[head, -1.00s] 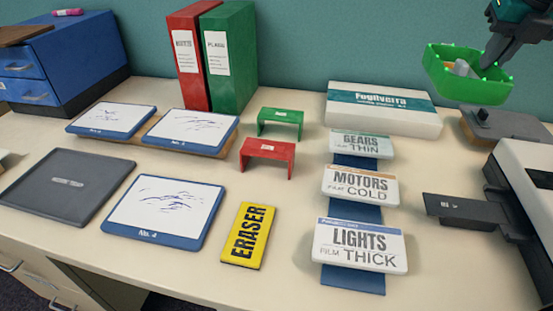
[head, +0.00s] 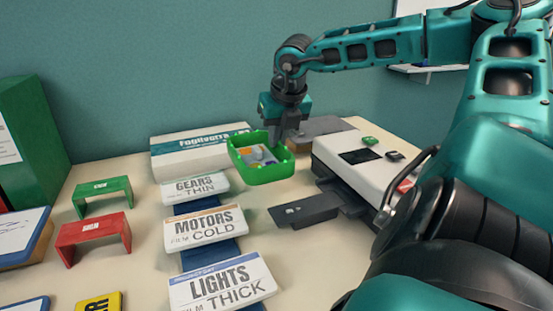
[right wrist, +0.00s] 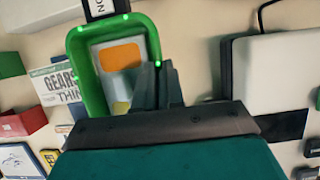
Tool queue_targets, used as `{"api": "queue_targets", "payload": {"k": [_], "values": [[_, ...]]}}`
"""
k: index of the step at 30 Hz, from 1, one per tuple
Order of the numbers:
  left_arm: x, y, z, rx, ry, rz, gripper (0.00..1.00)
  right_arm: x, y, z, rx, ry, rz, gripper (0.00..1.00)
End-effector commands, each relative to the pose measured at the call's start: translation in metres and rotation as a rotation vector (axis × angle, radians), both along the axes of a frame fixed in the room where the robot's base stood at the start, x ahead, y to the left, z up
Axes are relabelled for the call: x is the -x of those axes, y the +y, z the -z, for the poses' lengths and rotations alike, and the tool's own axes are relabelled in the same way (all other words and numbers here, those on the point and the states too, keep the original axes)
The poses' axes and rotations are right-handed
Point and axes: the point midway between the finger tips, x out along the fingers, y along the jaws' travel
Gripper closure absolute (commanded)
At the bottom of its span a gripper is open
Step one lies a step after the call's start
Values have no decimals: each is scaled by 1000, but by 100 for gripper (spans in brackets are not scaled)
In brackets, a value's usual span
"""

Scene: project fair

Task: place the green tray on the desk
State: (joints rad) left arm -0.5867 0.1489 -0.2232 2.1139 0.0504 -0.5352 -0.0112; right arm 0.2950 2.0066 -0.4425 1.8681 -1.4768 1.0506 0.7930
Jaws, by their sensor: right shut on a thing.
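My right gripper (head: 278,143) points down and is shut on the tray's wall. In the right wrist view the fingers (right wrist: 157,82) meet the near right part of the tray's rim (right wrist: 88,78). I cannot tell whether the tray touches the desk (head: 325,245) or hangs just above it. My left gripper is not in view.
The white device (head: 340,148) with a dark output tray (head: 305,210) stands to the right. A grey device (head: 322,127) is behind. GEARS, MOTORS and LIGHTS boxes (head: 222,282) line a blue strip. Red (head: 92,235) and green (head: 102,195) stands are left.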

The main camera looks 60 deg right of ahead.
Motion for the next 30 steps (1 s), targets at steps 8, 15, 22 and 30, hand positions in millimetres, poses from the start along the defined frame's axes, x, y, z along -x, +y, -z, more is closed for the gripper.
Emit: {"api": "queue_targets", "payload": {"k": [8,15,22,30], "values": [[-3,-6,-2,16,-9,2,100,-1,0,25,1,-3,0,100],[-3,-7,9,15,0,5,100,-1,0,63,-1,-2,-1,100],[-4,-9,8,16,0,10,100,-1,0,77,1,-4,0,100],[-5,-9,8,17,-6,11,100,0,0,81,1,-1,0,90]]}}
